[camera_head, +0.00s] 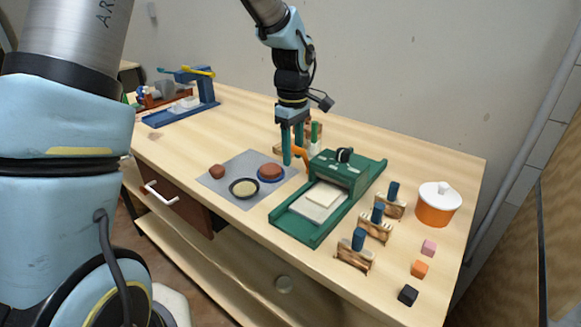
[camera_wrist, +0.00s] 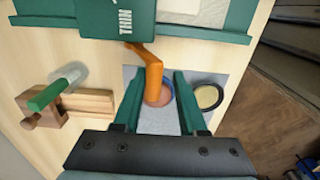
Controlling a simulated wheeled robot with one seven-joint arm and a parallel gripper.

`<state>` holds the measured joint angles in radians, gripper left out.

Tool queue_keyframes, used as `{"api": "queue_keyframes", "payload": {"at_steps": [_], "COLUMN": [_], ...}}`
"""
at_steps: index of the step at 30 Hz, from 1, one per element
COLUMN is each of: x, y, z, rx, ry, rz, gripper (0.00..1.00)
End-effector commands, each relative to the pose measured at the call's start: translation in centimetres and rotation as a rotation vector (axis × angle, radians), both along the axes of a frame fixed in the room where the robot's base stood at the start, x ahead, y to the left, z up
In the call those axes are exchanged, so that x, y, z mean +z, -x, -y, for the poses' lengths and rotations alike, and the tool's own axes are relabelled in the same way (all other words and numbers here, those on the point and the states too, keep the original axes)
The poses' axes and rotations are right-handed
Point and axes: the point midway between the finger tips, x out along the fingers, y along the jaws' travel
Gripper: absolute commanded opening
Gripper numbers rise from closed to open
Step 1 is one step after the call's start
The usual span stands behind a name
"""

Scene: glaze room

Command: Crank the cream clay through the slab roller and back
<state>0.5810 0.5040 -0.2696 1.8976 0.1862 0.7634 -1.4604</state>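The green slab roller (camera_head: 341,171) stands on the table, with "THIN" on its housing in the wrist view (camera_wrist: 107,18). The cream clay (camera_head: 322,194) lies flat on a pale board on the near part of its bed; a pale piece of the load also shows at the top of the wrist view. The orange crank (camera_head: 303,155) sticks out from the roller's left side. My gripper (camera_head: 293,158) points down beside the crank. In the wrist view its green fingers are apart, with the crank's handle (camera_wrist: 153,85) appearing between them; whether they touch it I cannot tell.
A grey mat (camera_head: 222,188) left of the roller holds brown clay lumps and a dark dish. Wooden stands with blue-handled tools (camera_head: 358,240), an orange pot (camera_head: 437,207) and small cubes (camera_head: 419,268) are at the right. A wooden block with a green-handled tool (camera_wrist: 50,95) is behind my gripper.

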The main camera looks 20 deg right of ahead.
Motion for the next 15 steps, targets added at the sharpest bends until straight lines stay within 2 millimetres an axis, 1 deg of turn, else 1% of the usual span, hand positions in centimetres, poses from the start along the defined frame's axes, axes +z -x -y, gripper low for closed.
{"api": "queue_keyframes", "payload": {"at_steps": [1, 4, 15], "x": [-0.3, -0.39, -0.44], "y": [0.18, 0.34, 0.42], "z": [-0.36, -0.7, -0.82], "rx": [0.001, 0.001, 0.0], "ry": [-0.002, 0.0, 0.0], "rz": [-0.001, 0.001, 0.001], "gripper": [0.4, 0.4, 0.4]}}
